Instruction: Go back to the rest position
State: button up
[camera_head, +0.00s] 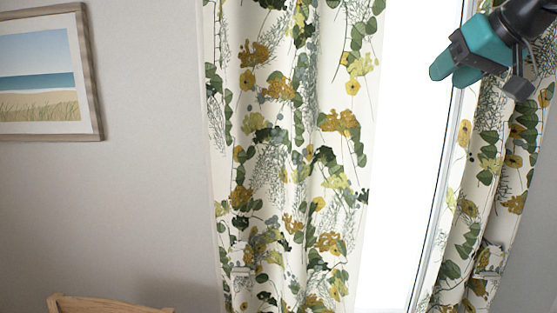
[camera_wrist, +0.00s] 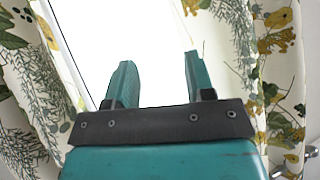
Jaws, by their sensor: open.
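My gripper (camera_head: 447,72) is at the upper right in the head view, raised in front of the bright window and the right-hand curtain. Its teal fingers point to the left and down. In the wrist view my gripper (camera_wrist: 160,75) shows two teal fingers standing apart, with nothing between them but the bright window. It is open and empty.
A floral curtain (camera_head: 285,150) hangs left of the bright window (camera_head: 405,180), and another curtain (camera_head: 485,190) hangs on its right. A framed beach picture (camera_head: 45,75) is on the grey wall at left. A wooden chair back (camera_head: 105,304) shows at the bottom left.

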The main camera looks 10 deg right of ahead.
jog(key=s+a+f+n+g+y+b, duration=0.2)
jog(key=s+a+f+g, duration=0.15)
jog(key=a+f, duration=0.6)
jog(key=s+a+f+n+g+y+b, duration=0.1)
jog(key=s+a+f+n+g, duration=0.3)
jog(key=a+f, duration=0.6)
jog(key=s+a+f+n+g+h+b, duration=0.1)
jog(key=s+a+f+g, duration=0.2)
jog(key=s+f, duration=1)
jog(key=shift+s+a+f+b, duration=0.15)
jog(key=shift+s+f+b, duration=0.25)
jog(key=shift+s, duration=0.55)
jog(key=shift+r, duration=0.1)
